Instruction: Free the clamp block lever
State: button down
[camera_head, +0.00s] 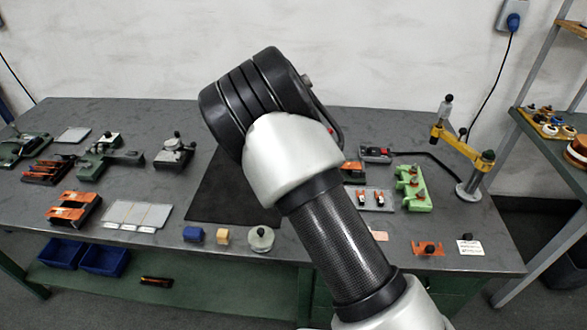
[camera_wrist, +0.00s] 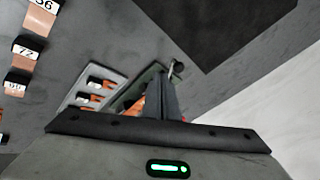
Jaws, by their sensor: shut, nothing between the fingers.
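In the wrist view, a dark green block with orange parts (camera_wrist: 134,97) and a dark round knob at its far end appears to be the clamp block. In the head view, an orange and black block (camera_head: 354,171), partly hidden behind my arm, looks like the same one. My gripper (camera_wrist: 169,84) shows in the wrist view with its fingers together and empty. The fingers overlap the block's side near the knob and hide part of it. I cannot tell whether they touch it. In the head view my arm hides the gripper.
A grey plate (camera_head: 371,207) with two orange clips lies beside the block. A green fixture (camera_head: 413,188) with several knobs and a yellow-armed stand (camera_head: 463,150) are to the right. A dark mat (camera_head: 215,200) leaves clear room to the left. Numbered tags (camera_wrist: 25,51) are nearby.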

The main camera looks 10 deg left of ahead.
jog(key=v, duration=0.8)
jog(key=shift+r, duration=0.3)
jog(key=shift+w, duration=0.1)
